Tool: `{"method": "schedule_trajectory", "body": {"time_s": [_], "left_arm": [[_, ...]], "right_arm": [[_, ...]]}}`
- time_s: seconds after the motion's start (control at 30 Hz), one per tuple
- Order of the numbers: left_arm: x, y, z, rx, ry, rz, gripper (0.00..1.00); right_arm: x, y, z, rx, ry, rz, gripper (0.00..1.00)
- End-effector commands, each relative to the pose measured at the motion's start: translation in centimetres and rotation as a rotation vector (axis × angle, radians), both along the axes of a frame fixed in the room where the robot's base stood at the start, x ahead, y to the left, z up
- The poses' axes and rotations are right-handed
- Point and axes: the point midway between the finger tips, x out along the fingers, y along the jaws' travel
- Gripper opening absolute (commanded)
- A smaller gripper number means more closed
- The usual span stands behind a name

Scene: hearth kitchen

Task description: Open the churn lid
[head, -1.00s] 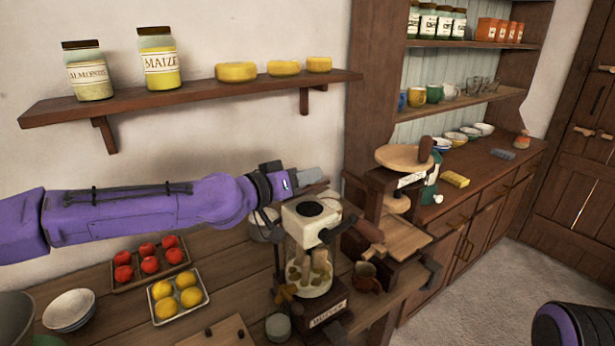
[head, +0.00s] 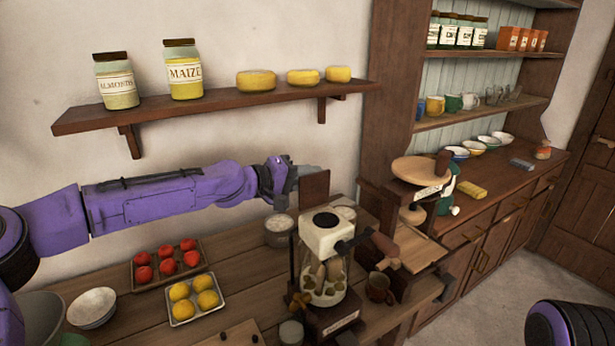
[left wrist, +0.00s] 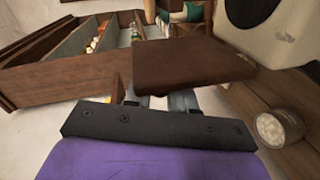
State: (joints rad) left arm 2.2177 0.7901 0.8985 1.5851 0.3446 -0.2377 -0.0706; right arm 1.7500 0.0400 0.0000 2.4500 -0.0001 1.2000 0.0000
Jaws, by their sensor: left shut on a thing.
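The churn has a cream top (head: 327,232) with a round dark opening, a glass jar (head: 325,283) and a dark labelled base. It stands near the right end of the wooden counter. My left gripper (head: 309,173) is behind and above it, shut on a flat dark brown wooden panel, seemingly the lid (head: 315,190). The lid looks tilted up, near upright. In the left wrist view the lid (left wrist: 190,62) reaches out from between the fingers, beside the cream top (left wrist: 285,35). Whether it is hinged is hidden. My right gripper is out of view.
Two pale tubs (head: 279,232) stand behind the churn, one partly hidden. A tray of tomatoes (head: 137,285), a tray of yellow fruit (head: 176,320) and a white bowl (head: 91,308) are on the left. A wall shelf (head: 220,107) hangs above my arm.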

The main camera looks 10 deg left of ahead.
Motion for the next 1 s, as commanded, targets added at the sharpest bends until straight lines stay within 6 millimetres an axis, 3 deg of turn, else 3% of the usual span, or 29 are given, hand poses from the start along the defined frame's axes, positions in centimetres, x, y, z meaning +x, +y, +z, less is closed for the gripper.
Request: {"method": "schedule_trajectory", "body": {"time_s": [0.73,0.77,0.8,0.83,1.0], "left_arm": [[0.53,0.6,0.24,-0.062,0.054,0.005,0.0],[0.53,0.6,0.25,-0.062,0.054,0.005,0.31],[0.54,0.6,0.26,-0.062,0.054,0.005,0.44],[0.53,0.59,0.23,-0.061,0.055,0.005,0.48],[0.48,0.53,0.03,-0.059,0.057,0.003,0.48]], "right_arm": [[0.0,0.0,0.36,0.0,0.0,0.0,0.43],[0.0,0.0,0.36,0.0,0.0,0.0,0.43],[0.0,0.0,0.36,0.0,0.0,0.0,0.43],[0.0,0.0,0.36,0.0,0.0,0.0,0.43],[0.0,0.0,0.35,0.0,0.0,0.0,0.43]]}}
